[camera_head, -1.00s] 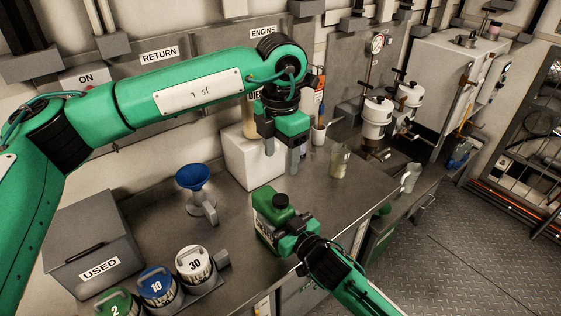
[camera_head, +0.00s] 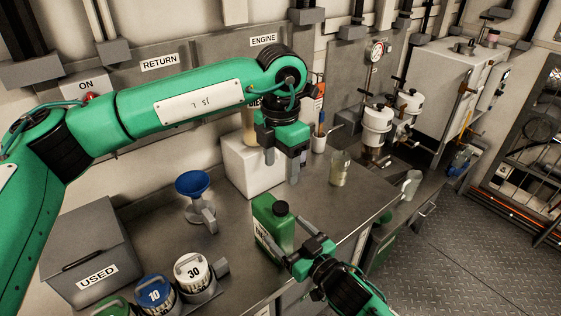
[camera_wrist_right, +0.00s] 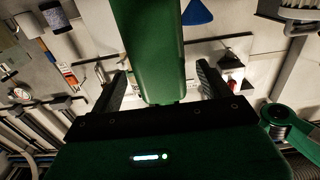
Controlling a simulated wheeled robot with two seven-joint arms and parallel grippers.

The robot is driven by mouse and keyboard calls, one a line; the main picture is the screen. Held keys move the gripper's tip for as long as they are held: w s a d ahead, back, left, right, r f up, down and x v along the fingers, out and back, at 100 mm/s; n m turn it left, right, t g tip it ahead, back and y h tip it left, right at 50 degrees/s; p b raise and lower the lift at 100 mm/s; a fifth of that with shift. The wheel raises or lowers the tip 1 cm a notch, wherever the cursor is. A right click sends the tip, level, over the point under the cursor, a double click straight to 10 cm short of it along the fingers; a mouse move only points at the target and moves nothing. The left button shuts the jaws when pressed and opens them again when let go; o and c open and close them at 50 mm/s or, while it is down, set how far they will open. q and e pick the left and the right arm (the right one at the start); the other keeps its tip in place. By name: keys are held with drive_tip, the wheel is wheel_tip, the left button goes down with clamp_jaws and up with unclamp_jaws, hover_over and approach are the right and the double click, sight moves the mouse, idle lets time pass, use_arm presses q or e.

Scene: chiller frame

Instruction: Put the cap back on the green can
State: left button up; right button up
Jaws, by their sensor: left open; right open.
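The green can (camera_head: 268,227) stands upright on the metal bench near its front edge. A dark round piece (camera_head: 281,209) sits at its top; I cannot tell whether it is the cap or the bare neck. My right gripper (camera_head: 303,253) is open just in front of the can. In the right wrist view the can (camera_wrist_right: 150,50) lies between and ahead of the spread fingers, with gaps beside it. My left gripper (camera_head: 281,168) is open above and behind the can, fingers pointing down, with nothing visible in it.
A white box (camera_head: 250,165) stands behind the can. A blue funnel (camera_head: 193,186) stands to the left. Labelled containers (camera_head: 195,277) and a grey USED bin (camera_head: 90,255) are at the front left. A clear jar (camera_head: 340,168) stands to the right, with some bare bench between.

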drive_tip(key=b+v, duration=0.1)
drive_tip(key=v, duration=0.8)
drive_tip(key=shift+w, duration=0.1)
